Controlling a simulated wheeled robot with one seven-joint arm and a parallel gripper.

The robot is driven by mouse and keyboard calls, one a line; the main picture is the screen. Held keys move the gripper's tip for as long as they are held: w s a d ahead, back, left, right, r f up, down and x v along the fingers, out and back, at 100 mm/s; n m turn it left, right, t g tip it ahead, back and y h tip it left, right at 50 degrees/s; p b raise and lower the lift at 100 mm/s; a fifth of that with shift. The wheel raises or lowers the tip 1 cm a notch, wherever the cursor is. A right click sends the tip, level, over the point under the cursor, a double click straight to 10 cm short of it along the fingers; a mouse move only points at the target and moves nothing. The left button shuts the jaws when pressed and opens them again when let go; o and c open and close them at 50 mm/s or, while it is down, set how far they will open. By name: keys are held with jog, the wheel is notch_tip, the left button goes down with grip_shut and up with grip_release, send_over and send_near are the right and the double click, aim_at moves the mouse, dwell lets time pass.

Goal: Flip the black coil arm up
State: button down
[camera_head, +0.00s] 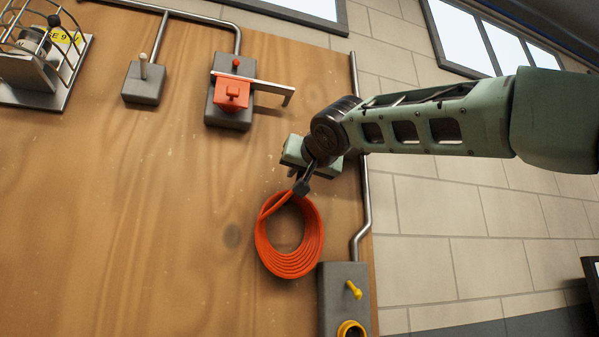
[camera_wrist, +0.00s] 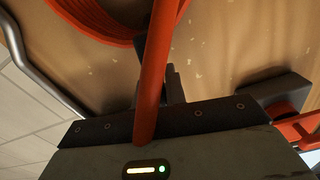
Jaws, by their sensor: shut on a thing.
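The orange hose coil (camera_head: 315,240) hangs against the wooden board. It also shows at the top of the wrist view (camera_wrist: 95,25). My gripper (camera_head: 302,187) is at the coil's upper edge, its dark fingers pointing down at it. In the wrist view the fingers (camera_wrist: 174,86) are close together near the board. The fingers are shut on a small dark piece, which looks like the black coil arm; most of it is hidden. An orange hose strand (camera_wrist: 157,75) crosses in front of the fingers and hides part of the grip.
A grey box with a red block and a metal lever (camera_head: 270,82) is above left of my gripper. A grey box with yellow fittings (camera_head: 335,290) is below the coil. A metal pipe (camera_head: 366,200) runs along the board's right edge. The board's left middle is bare.

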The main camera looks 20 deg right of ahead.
jog(key=shift+a+n, duration=0.5)
jog(key=shift+n, duration=0.7)
jog(key=c, duration=1.4)
grip_release()
jog(key=shift+c, duration=0.2)
jog(key=shift+s, duration=0.1)
